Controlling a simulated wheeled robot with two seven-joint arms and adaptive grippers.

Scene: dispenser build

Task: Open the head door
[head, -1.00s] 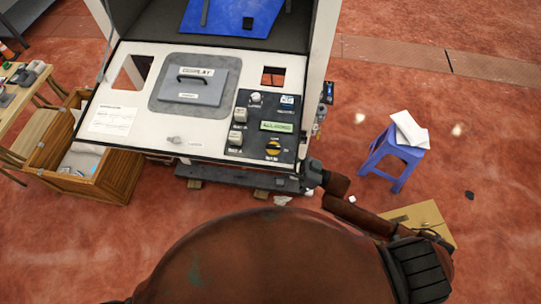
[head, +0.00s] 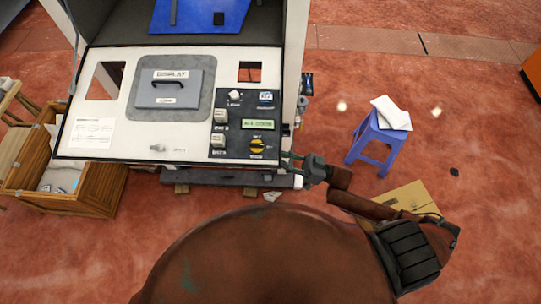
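The dispenser machine stands ahead with a white sloping front panel (head: 112,141). On the panel is a grey plate with a dark handle (head: 176,88), labelled like "DISPLAY". I cannot tell which part is the head door; no door is seen standing open. My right gripper (head: 290,162) is at the panel's lower right corner, small in view. It looks empty, but I cannot tell whether its fingers touch the machine or how far apart they are. My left gripper is not in view.
A dark control block (head: 246,124) with switches, a small screen and a yellow knob is on the panel. A blue stool (head: 378,139) with white sheets stands right. A wooden crate (head: 96,190) stands left. A cardboard box (head: 407,197) lies behind my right arm.

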